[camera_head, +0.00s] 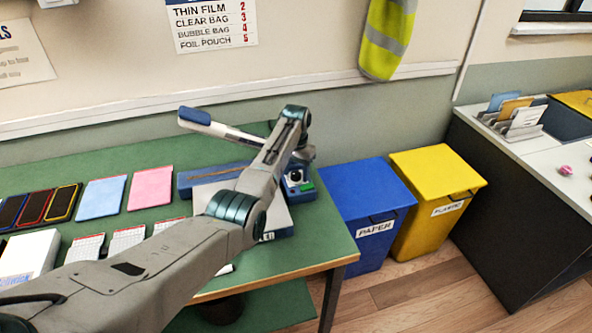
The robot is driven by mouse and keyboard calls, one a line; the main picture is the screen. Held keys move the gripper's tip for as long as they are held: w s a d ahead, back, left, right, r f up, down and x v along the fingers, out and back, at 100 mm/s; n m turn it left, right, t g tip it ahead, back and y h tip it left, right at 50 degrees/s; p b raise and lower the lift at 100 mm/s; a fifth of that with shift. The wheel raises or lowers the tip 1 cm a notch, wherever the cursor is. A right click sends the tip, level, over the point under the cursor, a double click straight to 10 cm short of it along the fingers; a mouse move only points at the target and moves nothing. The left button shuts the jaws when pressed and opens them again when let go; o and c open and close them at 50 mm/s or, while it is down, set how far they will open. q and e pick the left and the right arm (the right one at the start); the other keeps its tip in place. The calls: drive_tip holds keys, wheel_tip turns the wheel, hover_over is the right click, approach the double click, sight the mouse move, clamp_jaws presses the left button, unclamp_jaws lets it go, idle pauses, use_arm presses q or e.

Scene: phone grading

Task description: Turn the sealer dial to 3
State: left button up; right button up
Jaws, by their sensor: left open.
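The sealer (213,174) is a blue and grey machine at the right end of the green table, with its blue-tipped lever (195,116) raised. A small round dark-and-light part, apparently the dial (296,176), shows on its blue right end, beside a green patch. The number it points to is too small to read. My left arm reaches across the sealer and hides much of it. My left gripper (301,160) is open and points down just above the dial; its fingertips are hard to make out, and I cannot tell whether they touch it. My right gripper is out of view.
A wall chart (211,22) lists bag types with numbers, clear bag at 3. Several phones, a blue pad (101,197), a pink pad (151,188) and white cards lie on the table (140,160). Blue paper (365,200) and yellow plastic (437,175) bins stand right of it.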

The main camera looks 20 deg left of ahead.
use_arm(q)
drive_tip(key=shift+c, duration=0.2)
drive_tip(key=c, duration=0.9)
drive_tip(key=shift+r+m, duration=0.1)
drive_tip(key=shift+m, duration=0.2)
drive_tip(key=m+p, duration=0.2)
drive_tip(key=m, duration=0.2)
drive_tip(key=shift+r+p, duration=0.1)
drive_tip(key=shift+p, duration=0.3)
drive_tip(key=m+p, duration=0.1)
drive_tip(key=m, duration=0.4)
drive_tip(key=shift+w+m+p, duration=0.1)
drive_tip(key=shift+m+p, duration=0.45)
drive_tip(key=shift+m, duration=1.45)
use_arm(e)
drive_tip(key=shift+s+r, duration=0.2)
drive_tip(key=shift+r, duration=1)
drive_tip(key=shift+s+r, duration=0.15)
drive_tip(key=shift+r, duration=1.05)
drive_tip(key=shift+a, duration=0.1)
